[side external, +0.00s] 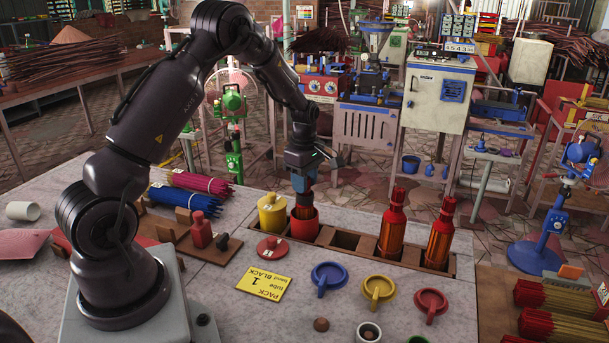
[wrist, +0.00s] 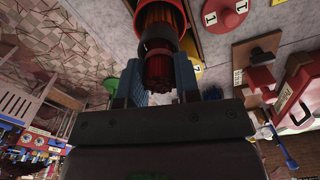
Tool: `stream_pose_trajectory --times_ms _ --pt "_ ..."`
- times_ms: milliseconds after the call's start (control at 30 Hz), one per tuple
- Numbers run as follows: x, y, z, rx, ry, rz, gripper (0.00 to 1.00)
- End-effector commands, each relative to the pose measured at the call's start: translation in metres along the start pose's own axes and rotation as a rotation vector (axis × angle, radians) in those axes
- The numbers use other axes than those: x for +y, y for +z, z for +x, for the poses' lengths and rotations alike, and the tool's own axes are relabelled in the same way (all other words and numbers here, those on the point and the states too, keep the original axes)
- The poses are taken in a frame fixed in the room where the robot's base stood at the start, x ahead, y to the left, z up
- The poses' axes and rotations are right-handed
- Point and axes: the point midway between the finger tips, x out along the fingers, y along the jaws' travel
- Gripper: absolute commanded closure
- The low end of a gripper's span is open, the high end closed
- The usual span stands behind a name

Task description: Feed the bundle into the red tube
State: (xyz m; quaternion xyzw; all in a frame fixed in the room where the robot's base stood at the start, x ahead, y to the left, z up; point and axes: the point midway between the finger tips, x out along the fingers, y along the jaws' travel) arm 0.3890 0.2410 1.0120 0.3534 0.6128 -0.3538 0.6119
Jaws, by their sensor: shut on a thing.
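My gripper (side external: 303,187) points down above the red tube (side external: 304,228), which stands in the wooden rack. It is shut on a bundle of dark red sticks (side external: 304,208), held upright. The bundle's lower end reaches into the mouth of the red tube; how deep is hidden by the rim. In the wrist view the bundle (wrist: 158,68) sits between the two blue fingers of my gripper (wrist: 158,80). A dark band wraps it, and its far end lies within the red tube's rim (wrist: 183,8).
A yellow lidded tube (side external: 272,214) stands just left of the red one. Loose lids (side external: 329,277) and a yellow card (side external: 264,283) lie in front.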

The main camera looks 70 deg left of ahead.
Motion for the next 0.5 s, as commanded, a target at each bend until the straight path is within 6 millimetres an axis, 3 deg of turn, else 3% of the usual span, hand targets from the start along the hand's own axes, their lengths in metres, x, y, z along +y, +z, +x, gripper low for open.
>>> stream_pose_trajectory --times_ms 500 --pt "0.0 0.0 0.026 0.0 0.001 -0.001 1.0"
